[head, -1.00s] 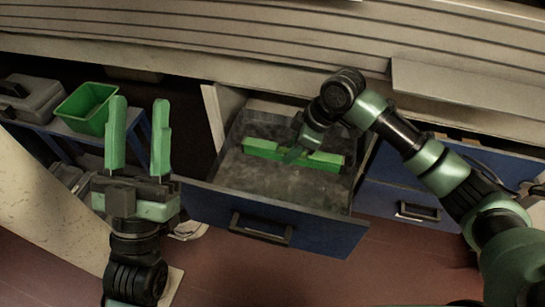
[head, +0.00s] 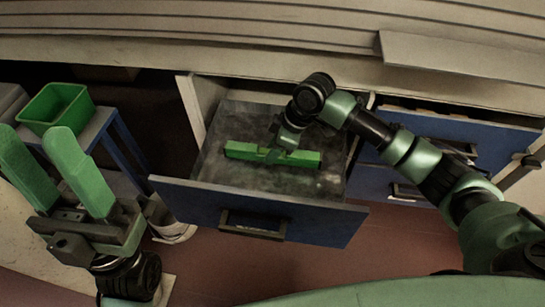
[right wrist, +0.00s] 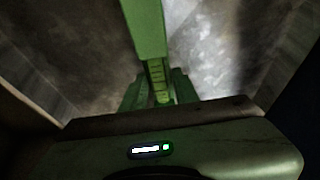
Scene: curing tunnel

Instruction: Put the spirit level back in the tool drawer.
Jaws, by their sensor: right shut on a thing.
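The spirit level (head: 243,151) is a long green bar lying crosswise within the open tool drawer (head: 325,226), which has a blue front and a grey floor. My right gripper (head: 277,155) reaches down into the drawer and is shut on the middle of the level. In the right wrist view the level (right wrist: 147,32) runs up from between the fingers (right wrist: 155,95), with the drawer floor beyond. I cannot tell whether the level touches that floor. My left gripper (head: 55,172) is open and empty at the left, apart from the drawer.
A green bin (head: 55,108) stands on a blue-framed stand at the left. Other blue drawers (head: 408,190) are to the right of the open one. A slatted pale surface runs along the back. Drawer floor shows bare around the level.

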